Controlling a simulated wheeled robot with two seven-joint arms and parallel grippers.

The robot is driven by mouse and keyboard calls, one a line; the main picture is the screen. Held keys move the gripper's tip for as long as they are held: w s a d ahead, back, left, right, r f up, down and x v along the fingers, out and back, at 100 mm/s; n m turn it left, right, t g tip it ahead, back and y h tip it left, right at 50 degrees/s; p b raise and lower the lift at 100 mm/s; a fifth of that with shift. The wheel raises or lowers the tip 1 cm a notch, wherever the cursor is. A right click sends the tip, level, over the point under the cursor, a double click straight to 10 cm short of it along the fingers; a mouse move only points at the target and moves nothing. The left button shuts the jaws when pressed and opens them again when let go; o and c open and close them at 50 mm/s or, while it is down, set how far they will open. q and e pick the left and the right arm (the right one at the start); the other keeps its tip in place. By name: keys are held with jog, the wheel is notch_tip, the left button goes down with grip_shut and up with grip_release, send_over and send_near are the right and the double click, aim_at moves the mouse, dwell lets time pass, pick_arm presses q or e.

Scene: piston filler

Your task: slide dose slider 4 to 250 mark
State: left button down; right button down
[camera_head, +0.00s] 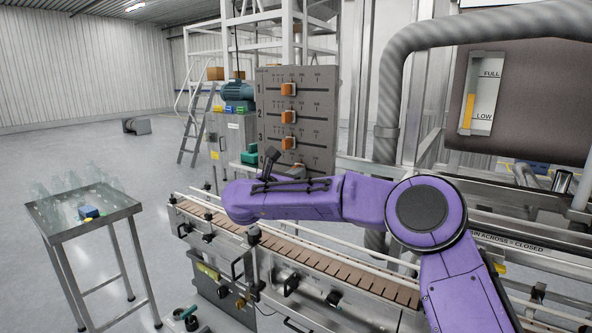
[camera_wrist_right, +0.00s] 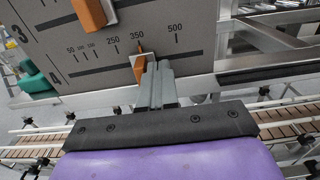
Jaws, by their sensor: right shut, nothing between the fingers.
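The grey dose panel (camera_head: 325,103) stands upright behind the conveyor, with numbered slider rows. In the right wrist view, row 4 carries an orange knob, dose slider 4 (camera_wrist_right: 139,69), in line with the 350 mark (camera_wrist_right: 137,36). The 250 mark (camera_wrist_right: 115,42) lies to its left, with bare slot between. My right gripper (camera_wrist_right: 158,72) is shut and empty. Its fingertips are just right of the knob; I cannot tell whether they touch it. In the head view, the gripper (camera_head: 270,155) is low at the panel, and slider 4 is mostly hidden by my arm. My left gripper is out of view.
Above slider 4, the orange slider 3 (camera_wrist_right: 90,13) sits close by; it also shows in the head view (camera_head: 288,142). A conveyor (camera_head: 315,265) with rails runs below the panel. A steel table (camera_head: 88,222) with clear bottles stands at left. A thick grey hose (camera_head: 440,35) arches at right.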

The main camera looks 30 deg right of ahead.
jog(key=shift+w+a, duration=0.2)
jog(key=shift+w, duration=0.2)
jog(key=shift+w+a+p, duration=0.25)
jog(key=shift+w+p, duration=0.05)
jog(key=shift+w, duration=0.3)
jog(key=shift+w+a, duration=0.2)
jog(key=shift+w, duration=0.25)
jog(key=s+b+v, duration=0.1)
jog(key=b+v, duration=0.4)
jog(key=v, duration=0.3)
jog(key=shift+s+d, duration=0.25)
dwell(0.3)
jog(key=shift+d, duration=0.1)
